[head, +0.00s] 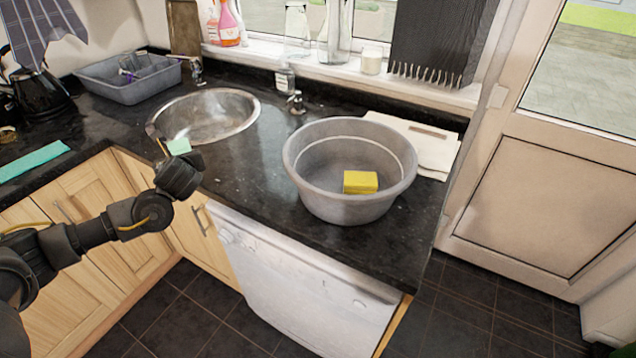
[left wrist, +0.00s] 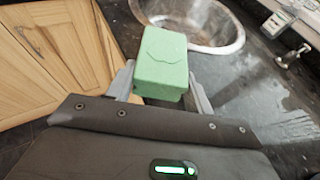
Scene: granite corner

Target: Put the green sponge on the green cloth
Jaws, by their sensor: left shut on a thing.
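The green sponge (head: 179,146) is held in my left gripper (head: 168,150), above the counter's front edge near the sink. In the left wrist view the sponge (left wrist: 162,62) sits between the two fingers of the gripper (left wrist: 160,88), which is shut on it. The green cloth (head: 33,160) lies flat on the counter at the far left of the head view, left of the gripper and apart from it. The cloth is not in the left wrist view. My right gripper is in neither view.
A round metal sink (head: 208,117) lies behind the gripper. A grey basin (head: 300,165) with a yellow sponge (head: 360,182) stands to the right. A grey tray (head: 115,88) and a black kettle (head: 38,95) stand at the back left. Dark counter (head: 95,125) is clear beside the cloth.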

